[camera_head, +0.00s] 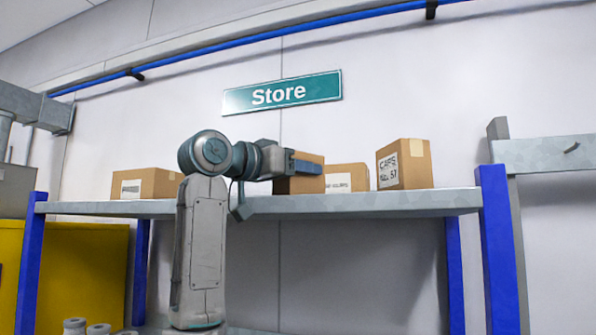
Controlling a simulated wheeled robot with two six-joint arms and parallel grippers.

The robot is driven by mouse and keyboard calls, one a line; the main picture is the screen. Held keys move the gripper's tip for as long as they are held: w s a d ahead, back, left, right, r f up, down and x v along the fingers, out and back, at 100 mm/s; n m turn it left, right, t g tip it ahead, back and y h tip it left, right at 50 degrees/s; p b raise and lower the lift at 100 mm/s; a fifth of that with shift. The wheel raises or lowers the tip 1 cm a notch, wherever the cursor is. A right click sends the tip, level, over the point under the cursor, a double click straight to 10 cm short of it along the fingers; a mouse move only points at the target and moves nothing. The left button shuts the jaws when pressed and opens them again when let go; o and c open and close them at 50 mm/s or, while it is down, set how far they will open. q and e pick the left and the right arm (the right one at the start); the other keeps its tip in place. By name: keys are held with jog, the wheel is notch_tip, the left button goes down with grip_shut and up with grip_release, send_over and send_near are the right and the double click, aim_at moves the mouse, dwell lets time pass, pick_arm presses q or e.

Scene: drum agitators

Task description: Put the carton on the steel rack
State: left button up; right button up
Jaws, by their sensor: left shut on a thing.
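My left gripper (305,166) reaches in from the left at shelf height, its jaws pointing right. It is shut on a brown carton (299,185), whose upper part is partly covered by a finger. The steel rack (400,202) has a grey top shelf on blue posts. The held carton is over the shelf, its lower edge close to the shelf surface. I cannot tell whether it touches. My right gripper is not in view.
Other cartons stand on the shelf: one at the left (146,184), one just behind the held carton (346,178), and one labelled CAPS (404,164) to its right. A green Store sign (283,93) hangs above. The shelf's right end is bare.

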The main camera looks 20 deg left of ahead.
pick_arm(q)
jog(key=o, duration=1.1)
jog(key=shift+o, duration=0.2)
jog(key=shift+s, duration=0.1)
jog(key=shift+s+a+f+b, duration=0.1)
jog(key=shift+s+a+b, duration=0.1)
jog(key=shift+b, duration=0.15)
jog(key=b+v, duration=0.5)
jog(key=v, duration=0.4)
jog(key=shift+s+a+b, duration=0.25)
jog(key=shift+s+b, duration=0.05)
jog(key=shift+s, duration=0.25)
